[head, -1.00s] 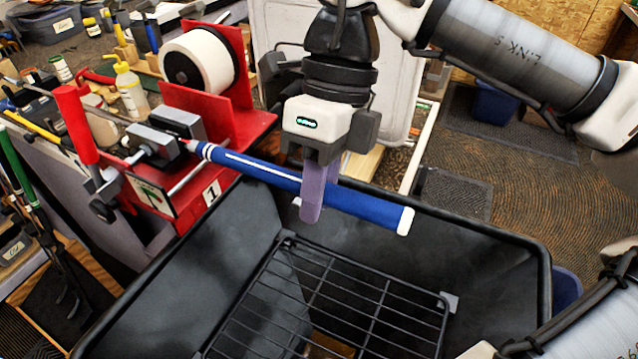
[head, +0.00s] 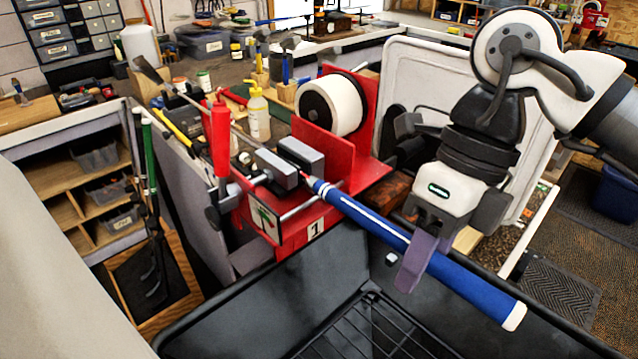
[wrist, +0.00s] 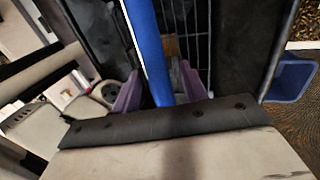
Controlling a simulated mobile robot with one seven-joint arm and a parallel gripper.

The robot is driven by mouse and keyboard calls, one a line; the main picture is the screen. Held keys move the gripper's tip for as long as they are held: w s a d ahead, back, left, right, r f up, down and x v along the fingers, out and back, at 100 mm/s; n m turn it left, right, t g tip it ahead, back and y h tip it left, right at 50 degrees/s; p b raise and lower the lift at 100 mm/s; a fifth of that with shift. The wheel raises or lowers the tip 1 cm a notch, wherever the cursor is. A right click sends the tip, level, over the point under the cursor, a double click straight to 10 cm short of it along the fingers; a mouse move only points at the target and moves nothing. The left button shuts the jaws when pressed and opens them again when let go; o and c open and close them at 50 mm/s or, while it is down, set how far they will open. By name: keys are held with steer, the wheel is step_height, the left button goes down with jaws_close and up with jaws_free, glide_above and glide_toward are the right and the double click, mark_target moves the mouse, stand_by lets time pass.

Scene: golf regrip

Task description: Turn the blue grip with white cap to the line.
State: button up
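The blue grip (head: 475,287) slopes down to the right from the vise, with its white cap (head: 514,316) at the free end. A white stripe (head: 352,208) runs along its side near the vise. The shaft passes through the grey vise jaws (head: 285,165). My gripper (head: 424,262) has its purple fingers on either side of the grip, between its middle and the cap. The wrist view also shows the blue grip (wrist: 150,45) between the two fingers; whether they press on it is unclear. A target line cannot be made out.
A black bin (head: 215,322) with a wire rack (head: 365,335) lies under the grip. The red stand (head: 330,150) holds a white roll (head: 335,105) behind the vise. A red handle (head: 220,140) and a yellow bottle (head: 258,115) stand close by.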

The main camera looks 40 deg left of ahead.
steer(key=shift+r, duration=0.1)
steer(key=p+v, duration=0.1)
steer(key=v, duration=1.2)
steer(key=shift+w+r+p, duration=0.2)
steer(key=shift+r+p, duration=0.1)
steer(key=shift+s+d+f, duration=0.1)
